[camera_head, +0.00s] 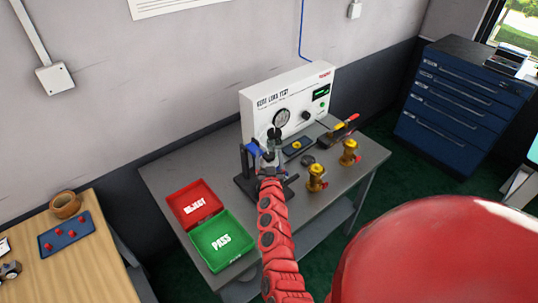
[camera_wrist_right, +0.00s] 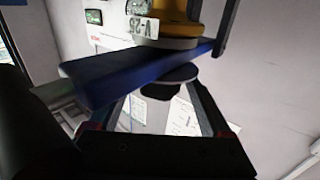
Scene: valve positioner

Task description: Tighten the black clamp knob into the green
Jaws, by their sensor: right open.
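The clamp fixture (camera_head: 244,160) stands on the grey bench, with a dark post and a blue bar (camera_head: 253,150). The blue bar (camera_wrist_right: 130,78) crosses the right wrist view, against a brass valve body (camera_wrist_right: 178,10) with an upside-down label. The round black clamp knob (camera_wrist_right: 176,75) shows on the bar's other side. My right gripper (camera_wrist_right: 165,98) is open, its fingers apart on either side of the knob; contact cannot be told. In the head view, my right arm hides part of the fixture and the knob is too small to make out surely. My left gripper is not in view.
The leak test box (camera_head: 262,99) with a gauge (camera_head: 281,117) and a green-lit display (camera_head: 321,91) stands behind the fixture. A red REJECT tray (camera_head: 180,193) and green PASS tray (camera_head: 214,262) lie left. Brass valves (camera_head: 316,180) (camera_head: 349,153) stand right.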

